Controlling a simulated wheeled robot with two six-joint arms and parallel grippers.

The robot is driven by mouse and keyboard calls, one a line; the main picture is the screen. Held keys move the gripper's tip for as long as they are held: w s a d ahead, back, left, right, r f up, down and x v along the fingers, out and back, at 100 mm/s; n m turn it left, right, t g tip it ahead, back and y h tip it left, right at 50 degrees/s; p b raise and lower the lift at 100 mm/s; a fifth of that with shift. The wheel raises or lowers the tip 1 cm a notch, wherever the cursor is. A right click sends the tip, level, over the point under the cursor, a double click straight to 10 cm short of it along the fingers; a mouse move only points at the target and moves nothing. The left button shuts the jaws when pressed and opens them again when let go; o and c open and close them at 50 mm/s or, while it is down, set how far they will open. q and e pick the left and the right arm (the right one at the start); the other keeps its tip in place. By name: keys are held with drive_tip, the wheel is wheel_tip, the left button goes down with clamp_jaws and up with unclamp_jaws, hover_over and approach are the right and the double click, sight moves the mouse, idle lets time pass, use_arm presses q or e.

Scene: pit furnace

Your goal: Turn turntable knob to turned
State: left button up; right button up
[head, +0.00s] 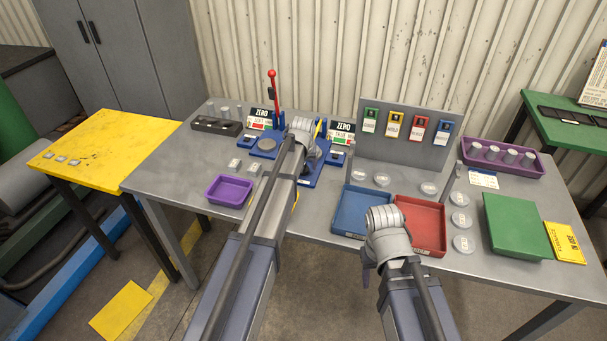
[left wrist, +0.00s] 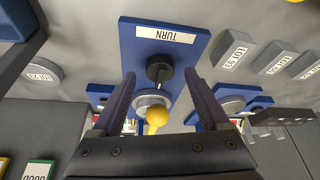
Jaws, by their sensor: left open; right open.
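In the left wrist view a blue base (left wrist: 185,45) carries a white label reading TURN, seen upside down. In the head view the blue base (head: 312,181) shows partly beneath my left arm, which hides the knob. My right gripper (head: 368,272) is open and empty, in front of the blue and red trays.
A blue tray (head: 347,205), a red tray (head: 432,246) and a purple bin (head: 229,190) lie along the bench front. A red-handled press (head: 273,90) stands behind my left arm. A grey panel (head: 378,150) with coloured tags rises at the back.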

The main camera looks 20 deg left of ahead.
use_arm(q)
drive_tip(key=shift+b+x, duration=0.4)
drive_tip(key=shift+x, duration=0.5)
drive_tip(key=shift+r, duration=0.1)
clamp_jaws()
